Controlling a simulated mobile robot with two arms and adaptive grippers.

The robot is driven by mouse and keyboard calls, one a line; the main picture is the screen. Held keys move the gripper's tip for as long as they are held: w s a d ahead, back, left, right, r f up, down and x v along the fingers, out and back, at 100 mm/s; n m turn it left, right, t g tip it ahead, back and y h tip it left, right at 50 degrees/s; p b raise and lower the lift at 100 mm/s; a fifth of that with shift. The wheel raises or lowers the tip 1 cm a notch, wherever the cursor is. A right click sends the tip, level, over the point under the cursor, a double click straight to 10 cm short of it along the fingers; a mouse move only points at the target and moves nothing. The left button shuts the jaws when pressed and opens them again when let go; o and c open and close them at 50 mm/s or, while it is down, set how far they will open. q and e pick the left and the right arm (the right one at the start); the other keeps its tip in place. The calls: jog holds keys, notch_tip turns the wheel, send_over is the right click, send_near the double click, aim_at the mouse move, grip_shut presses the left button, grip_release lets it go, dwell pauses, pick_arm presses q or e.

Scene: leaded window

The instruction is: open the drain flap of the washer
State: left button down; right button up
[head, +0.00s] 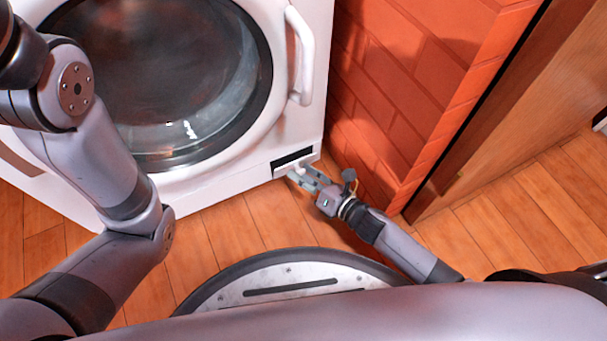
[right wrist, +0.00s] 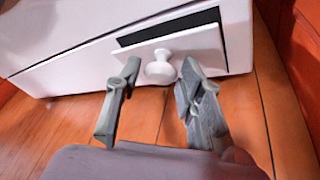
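The white washer (head: 235,185) stands at the upper left in the head view, its round glass door closed. Low on its right front corner is the drain flap (right wrist: 195,45), a small white panel with a round white knob (right wrist: 160,69). A dark gap (right wrist: 170,25) shows along the flap's top, so it stands partly open, tilted outward. My right gripper (head: 302,174) is at the flap. In the right wrist view its two fingers (right wrist: 160,75) are apart, one on each side of the knob, with visible space between. My left gripper is not in view; only my left arm shows.
A red brick wall (head: 400,90) stands close to the right of the washer and my right gripper. A wooden panel (head: 520,100) is further right. The plank floor (head: 225,235) in front of the washer is clear.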

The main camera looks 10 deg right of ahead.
jog(key=shift+o, duration=1.1)
jog(key=v, duration=1.2)
jog(key=shift+s, duration=0.1)
